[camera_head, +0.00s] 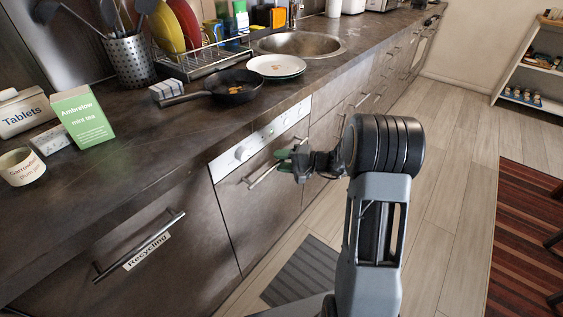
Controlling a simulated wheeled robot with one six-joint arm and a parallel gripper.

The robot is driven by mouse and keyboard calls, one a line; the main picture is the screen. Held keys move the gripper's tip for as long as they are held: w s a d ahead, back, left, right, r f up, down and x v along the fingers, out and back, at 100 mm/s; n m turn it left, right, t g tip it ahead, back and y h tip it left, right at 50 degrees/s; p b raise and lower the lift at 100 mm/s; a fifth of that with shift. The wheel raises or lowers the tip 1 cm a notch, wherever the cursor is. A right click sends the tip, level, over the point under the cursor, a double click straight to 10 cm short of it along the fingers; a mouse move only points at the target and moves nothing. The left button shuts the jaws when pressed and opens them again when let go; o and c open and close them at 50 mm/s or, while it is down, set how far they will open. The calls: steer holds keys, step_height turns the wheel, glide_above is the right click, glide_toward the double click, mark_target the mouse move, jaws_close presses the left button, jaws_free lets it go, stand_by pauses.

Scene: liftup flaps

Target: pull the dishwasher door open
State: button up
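The dishwasher door (262,211) is a dark stone-patterned front below a white control strip (262,136) with a knob. It looks closed, level with the cabinet fronts beside it. Its metal bar handle (262,176) runs near the top of the door, just under the strip. My gripper (286,161), with green at its tip, is at the right part of this handle, and overlaps its right end in the picture. I cannot tell whether it touches the bar. The finger gap is too small and partly hidden to judge.
A cabinet front labelled Recycling (148,250) with its own handle is on the left. A frying pan (233,87) and plates (277,66) sit on the counter above. A grey mat (306,273) lies on the floor before the dishwasher. Wooden floor (450,190) is clear to the right.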

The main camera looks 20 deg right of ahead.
steer(key=shift+a, duration=0.1)
jaws_close()
stand_by(0.4)
